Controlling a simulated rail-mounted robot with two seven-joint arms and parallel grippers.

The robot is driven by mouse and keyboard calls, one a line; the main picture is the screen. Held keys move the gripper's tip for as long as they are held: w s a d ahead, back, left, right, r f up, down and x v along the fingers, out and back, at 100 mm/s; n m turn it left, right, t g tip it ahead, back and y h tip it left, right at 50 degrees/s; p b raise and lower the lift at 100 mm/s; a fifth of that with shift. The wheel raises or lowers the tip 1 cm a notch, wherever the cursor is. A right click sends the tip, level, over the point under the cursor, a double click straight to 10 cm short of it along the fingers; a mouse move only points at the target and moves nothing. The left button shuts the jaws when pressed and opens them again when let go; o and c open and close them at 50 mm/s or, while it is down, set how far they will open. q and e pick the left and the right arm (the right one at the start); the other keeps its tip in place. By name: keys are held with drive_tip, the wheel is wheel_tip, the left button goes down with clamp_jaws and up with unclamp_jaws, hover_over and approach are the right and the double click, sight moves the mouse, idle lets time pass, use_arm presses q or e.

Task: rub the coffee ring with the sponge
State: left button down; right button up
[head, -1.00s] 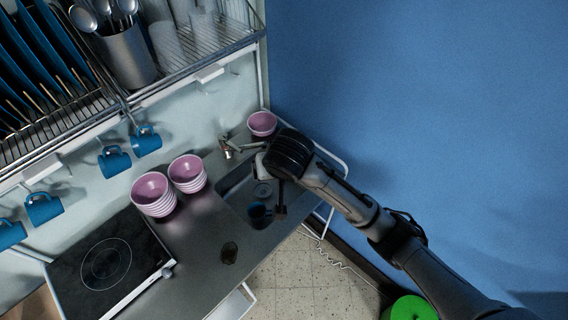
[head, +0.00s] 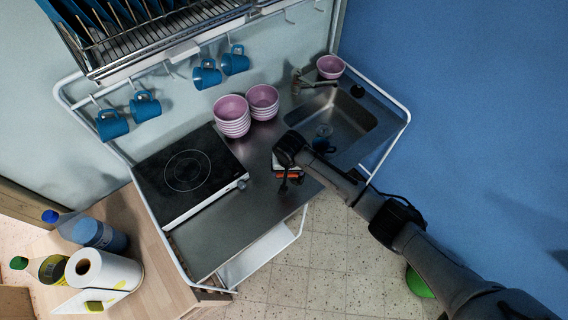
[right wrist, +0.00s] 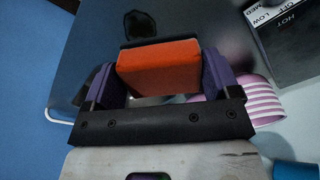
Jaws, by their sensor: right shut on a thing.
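My right gripper (head: 289,178) is over the steel counter (head: 256,190), between the hotplate and the sink. In the right wrist view its two purple-padded fingers (right wrist: 165,78) are shut on an orange sponge (right wrist: 158,68) with a dark far side. The sponge also shows as a small orange patch in the head view (head: 287,173). The coffee ring (right wrist: 138,24) is a dark brown stain on the counter, just beyond the sponge in the wrist view. There, the sponge looks apart from it. In the head view my right arm seems to hide the ring. My left gripper is not in view.
The hotplate (head: 188,170) lies left of the gripper, and two stacks of pink bowls (head: 232,116) stand behind it. A paper roll (head: 103,275) and bottles stand at lower left.

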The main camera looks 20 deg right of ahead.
drive_tip(key=shift+w+d+r+g, duration=0.25)
drive_tip(key=shift+w+d+g, duration=0.2)
drive_tip(key=shift+d, duration=0.25)
drive_tip(key=shift+s+a+f, duration=0.15)
drive_tip(key=shift+a+f, duration=0.05)
drive_tip(key=shift+f, duration=0.1)
wheel_tip(320, 180, down, 5)
drive_tip(key=b, duration=0.6)
drive_tip(key=shift+r, duration=0.2)
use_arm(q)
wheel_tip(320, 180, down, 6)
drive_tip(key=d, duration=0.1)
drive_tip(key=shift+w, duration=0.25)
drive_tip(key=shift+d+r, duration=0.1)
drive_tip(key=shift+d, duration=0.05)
use_arm(e)
drive_tip(key=shift+r, duration=0.1)
